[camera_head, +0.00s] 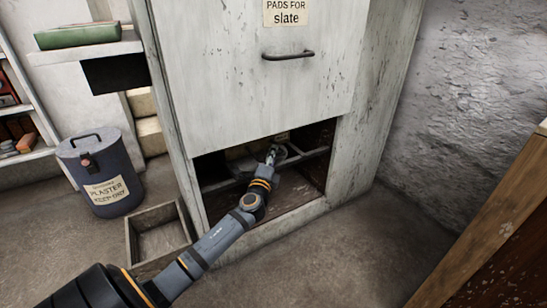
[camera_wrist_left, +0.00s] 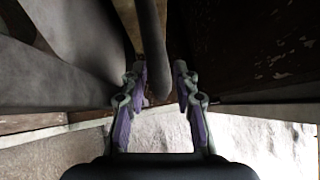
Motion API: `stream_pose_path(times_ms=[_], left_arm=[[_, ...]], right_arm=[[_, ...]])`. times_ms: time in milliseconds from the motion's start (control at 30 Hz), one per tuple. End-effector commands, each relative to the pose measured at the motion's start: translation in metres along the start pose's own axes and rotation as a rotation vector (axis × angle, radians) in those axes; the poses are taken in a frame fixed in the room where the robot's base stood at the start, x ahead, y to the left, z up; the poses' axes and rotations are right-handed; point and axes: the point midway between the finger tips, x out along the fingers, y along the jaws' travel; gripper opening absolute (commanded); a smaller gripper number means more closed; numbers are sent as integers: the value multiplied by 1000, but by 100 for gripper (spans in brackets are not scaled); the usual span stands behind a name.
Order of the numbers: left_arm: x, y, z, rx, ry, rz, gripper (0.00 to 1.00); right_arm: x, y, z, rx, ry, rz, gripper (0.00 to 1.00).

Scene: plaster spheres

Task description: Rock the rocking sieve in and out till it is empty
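The rocking sieve (camera_head: 315,153) appears as a pale frame or bars inside the low opening of a tall white cabinet; its inside and contents are hidden. My left gripper (camera_head: 272,152) reaches into this opening from the front left. In the left wrist view, its two fingers (camera_wrist_left: 160,90) stand apart, one on each side of a dark round-ended bar (camera_wrist_left: 155,60). Some space shows beside the bar, and I see no clear grip on it. My right gripper is in neither view.
The white cabinet (camera_head: 215,80) has a handle (camera_head: 288,55) and a slate label above the opening. A wooden box (camera_head: 133,243) lies on the floor at its left, beside a dark plaster bin (camera_head: 75,165). A wooden edge (camera_head: 490,215) stands at the right.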

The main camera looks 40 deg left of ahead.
Motion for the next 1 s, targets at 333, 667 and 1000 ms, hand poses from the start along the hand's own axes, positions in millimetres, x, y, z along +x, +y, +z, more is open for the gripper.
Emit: stream_pose_path(times_ms=[333, 667, 1000], left_arm=[[-4, 0, -1, -1, 4, 0, 36], [-62, 1, -1, 1, 5, 1, 36], [-75, 0, 0, -1, 2, -1, 36]], right_arm=[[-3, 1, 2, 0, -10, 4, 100], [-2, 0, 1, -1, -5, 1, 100], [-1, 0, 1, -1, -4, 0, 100]])
